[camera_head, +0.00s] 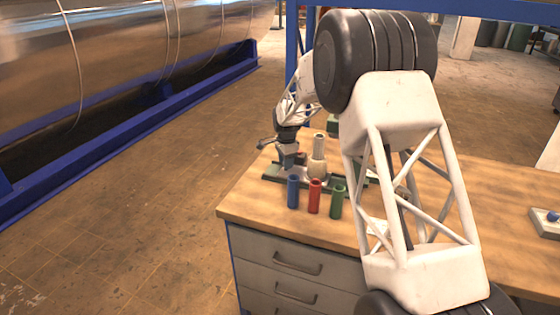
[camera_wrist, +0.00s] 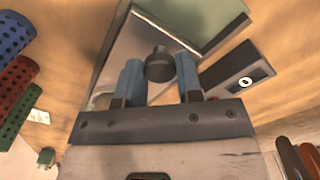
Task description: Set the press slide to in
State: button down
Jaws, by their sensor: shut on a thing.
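My gripper (camera_head: 288,158) is low over the press on the workbench in the head view. In the wrist view, its two blue fingers (camera_wrist: 159,72) stand on either side of a dark round knob (camera_wrist: 159,66) and are shut on it. The knob stands over a shiny metal plate (camera_wrist: 128,55), apparently part of the press slide. The knob is too small to make out there, and I cannot tell the slide's position.
Blue (camera_head: 293,191), red (camera_head: 314,196) and green (camera_head: 337,201) tubes stand in front of the press, close to my gripper. A dark block with a round fitting (camera_wrist: 245,82) lies right of the fingers. The bench top (camera_head: 500,200) is mostly clear at right.

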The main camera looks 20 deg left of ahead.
aim_at(300, 173)
jog(key=shift+d, duration=2.9)
jog(key=c, duration=0.8)
grip_release()
jog(key=shift+r, duration=0.1)
jog(key=shift+r, duration=3.8)
